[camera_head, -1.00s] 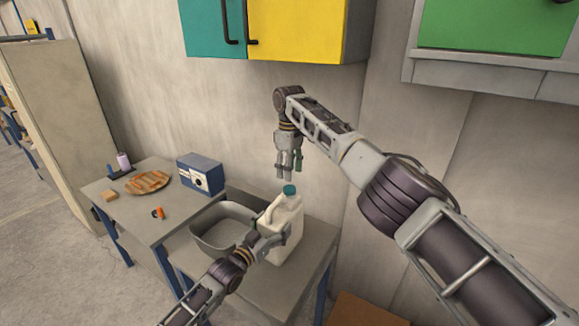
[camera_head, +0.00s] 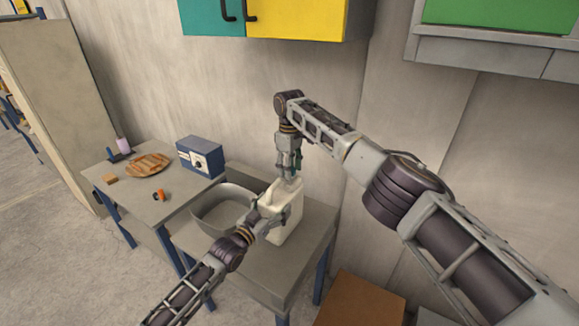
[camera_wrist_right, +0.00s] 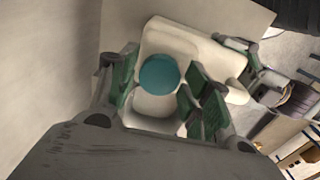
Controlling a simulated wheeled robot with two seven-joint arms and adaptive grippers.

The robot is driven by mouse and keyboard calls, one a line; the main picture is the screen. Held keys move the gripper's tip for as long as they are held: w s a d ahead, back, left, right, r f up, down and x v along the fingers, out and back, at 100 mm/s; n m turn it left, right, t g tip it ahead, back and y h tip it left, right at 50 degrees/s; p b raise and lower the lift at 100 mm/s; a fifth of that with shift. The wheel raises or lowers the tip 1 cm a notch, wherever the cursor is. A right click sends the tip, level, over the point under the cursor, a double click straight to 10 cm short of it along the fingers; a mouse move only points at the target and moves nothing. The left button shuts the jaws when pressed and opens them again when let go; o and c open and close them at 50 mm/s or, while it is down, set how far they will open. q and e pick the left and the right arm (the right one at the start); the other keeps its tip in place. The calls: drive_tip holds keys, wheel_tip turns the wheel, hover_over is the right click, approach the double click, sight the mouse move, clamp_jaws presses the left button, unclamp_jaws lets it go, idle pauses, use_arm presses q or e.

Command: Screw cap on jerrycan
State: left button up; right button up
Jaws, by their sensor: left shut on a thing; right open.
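The white jerrycan (camera_head: 287,226) stands upright on the near table. My left gripper (camera_head: 268,208) is shut on the jerrycan at its handle side. My right gripper (camera_head: 289,168) points down right above the jerrycan's neck and hides the cap in the head view. In the right wrist view the teal cap (camera_wrist_right: 159,74) sits on top of the jerrycan (camera_wrist_right: 185,45), between the open green-padded fingers of my right gripper (camera_wrist_right: 157,92). The fingers show gaps to the cap on both sides. How tightly the cap sits on the neck cannot be told.
A grey basin (camera_head: 213,222) stands left of the jerrycan on the near table (camera_head: 270,270). The left table holds a blue box device (camera_head: 200,157), a plate of food (camera_head: 148,165) and an orange item (camera_head: 159,195). A brown box (camera_head: 360,298) is at the lower right.

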drive_tip(key=shift+c, duration=0.5)
drive_tip(key=c, duration=0.8)
drive_tip(key=o, duration=1.2)
drive_tip(key=shift+o, duration=0.2)
drive_tip(key=shift+r, duration=0.2)
wheel_tip(320, 180, up, 11)
drive_tip(key=shift+r, duration=0.2)
drive_tip(key=shift+r, duration=0.1)
